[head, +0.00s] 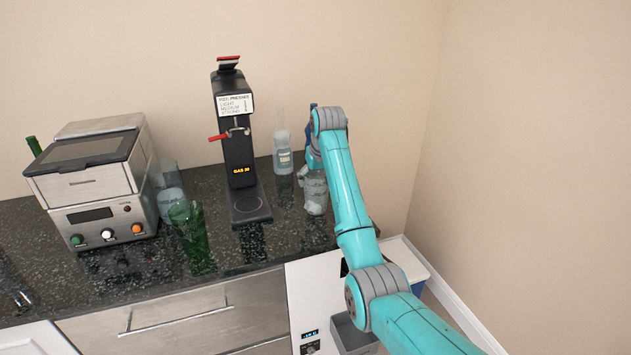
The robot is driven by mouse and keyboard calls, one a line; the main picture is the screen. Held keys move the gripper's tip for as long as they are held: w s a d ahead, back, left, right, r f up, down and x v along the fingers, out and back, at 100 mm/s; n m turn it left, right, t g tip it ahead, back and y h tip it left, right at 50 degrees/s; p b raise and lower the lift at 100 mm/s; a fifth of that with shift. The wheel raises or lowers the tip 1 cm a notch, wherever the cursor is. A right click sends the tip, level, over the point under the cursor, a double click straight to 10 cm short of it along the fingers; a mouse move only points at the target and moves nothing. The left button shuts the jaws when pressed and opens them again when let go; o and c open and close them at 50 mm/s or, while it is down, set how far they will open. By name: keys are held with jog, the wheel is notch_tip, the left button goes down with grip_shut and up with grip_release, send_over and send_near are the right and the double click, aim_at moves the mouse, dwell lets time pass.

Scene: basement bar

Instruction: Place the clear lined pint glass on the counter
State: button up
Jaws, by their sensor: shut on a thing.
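My gripper (313,186) is at the right end of the dark counter (285,235), partly hidden behind my own arm. It is shut on a clear, greyish glass (316,204), which looks upright and low over the counter top. I cannot tell whether its base touches the counter. Its lines are too small to make out. Another clear glass (168,190) stands on the counter beside the steel machine.
A green glass (192,226) stands front left of the black tap machine (238,150). A clear labelled bottle (284,158) stands behind and left of my gripper. The steel machine (95,180) fills the left. The counter between tap and gripper is fairly clear.

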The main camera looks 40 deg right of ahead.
jog(key=shift+f, duration=0.5)
jog(key=o, duration=1.7)
